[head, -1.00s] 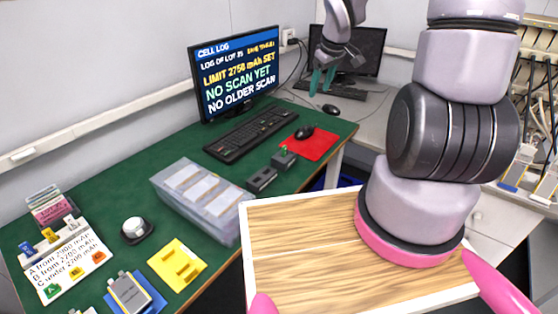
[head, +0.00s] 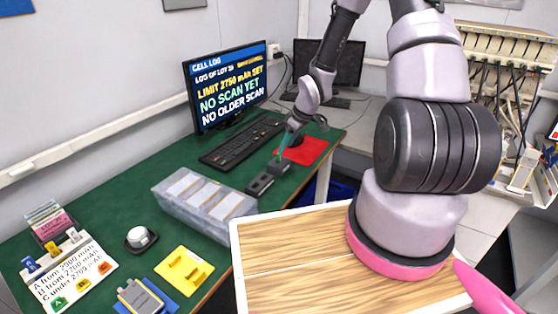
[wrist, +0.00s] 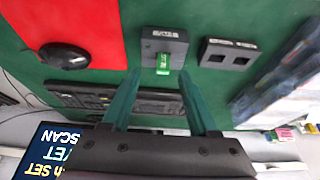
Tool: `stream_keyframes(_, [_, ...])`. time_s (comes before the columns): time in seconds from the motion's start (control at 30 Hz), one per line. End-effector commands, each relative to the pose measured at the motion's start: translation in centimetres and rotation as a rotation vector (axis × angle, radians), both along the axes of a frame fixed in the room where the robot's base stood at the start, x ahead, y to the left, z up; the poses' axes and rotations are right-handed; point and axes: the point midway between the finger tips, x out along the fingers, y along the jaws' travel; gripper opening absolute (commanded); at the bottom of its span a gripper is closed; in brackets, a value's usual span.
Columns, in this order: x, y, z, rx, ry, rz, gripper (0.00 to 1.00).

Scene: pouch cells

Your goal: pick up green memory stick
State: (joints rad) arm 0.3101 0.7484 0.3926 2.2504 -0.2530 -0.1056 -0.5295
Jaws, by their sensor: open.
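The green memory stick (wrist: 162,66) stands out of a small dark grey block (wrist: 165,44) in the wrist view. The same block shows in the head view (head: 279,168) near the red mat. My gripper (wrist: 160,76) is open, and its two teal fingers appear on either side of the stick in the wrist view, not touching it. In the head view my gripper (head: 283,152) is just over the block, and its fingers hide the stick. How far above the stick the fingertips are, I cannot tell.
A second dark block with two slots (wrist: 230,54) sits beside the first. The keyboard (head: 241,140), red mat (head: 311,152) with a black mouse (wrist: 68,55), and clear lidded box (head: 205,203) surround the spot. The monitor (head: 228,85) stands behind.

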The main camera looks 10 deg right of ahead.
Motion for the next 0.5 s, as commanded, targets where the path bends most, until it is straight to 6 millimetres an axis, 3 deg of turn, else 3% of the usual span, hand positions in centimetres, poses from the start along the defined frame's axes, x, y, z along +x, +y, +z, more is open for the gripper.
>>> stream_keyframes(0.3, [1.0,1.8,-3.9,0.001,0.002,0.001,0.6])
stream_keyframes(0.5, [1.2,2.0,-4.6,-0.001,0.001,0.0,0.6])
